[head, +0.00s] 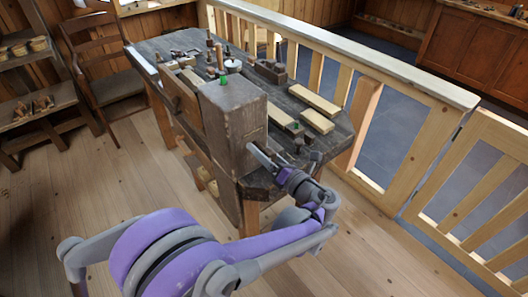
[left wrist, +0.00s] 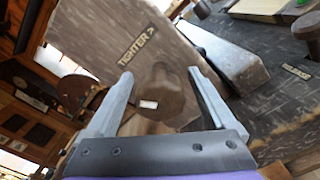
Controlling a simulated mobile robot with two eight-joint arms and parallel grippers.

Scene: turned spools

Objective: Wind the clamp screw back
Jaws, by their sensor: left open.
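The bench vise has a large dark wooden block (head: 235,125) at the near end of the workbench (head: 330,155). In the left wrist view, a brown rounded wooden knob (left wrist: 170,92), which appears to be the clamp screw's head, stands out from the plank face. A label reading "TIGHTER >" (left wrist: 137,43) is beside it. My left gripper (head: 261,156) is open at the near right side of the block. In the left wrist view its fingers (left wrist: 160,78) lie on either side of the knob; I cannot tell whether they touch it. My right gripper is not in view.
Pale wood strips (head: 315,100) and several tools lie on the bench. A wooden railing (head: 400,85) runs close behind it. The floor (head: 60,210) at left is clear; a chair (head: 105,75) stands beyond.

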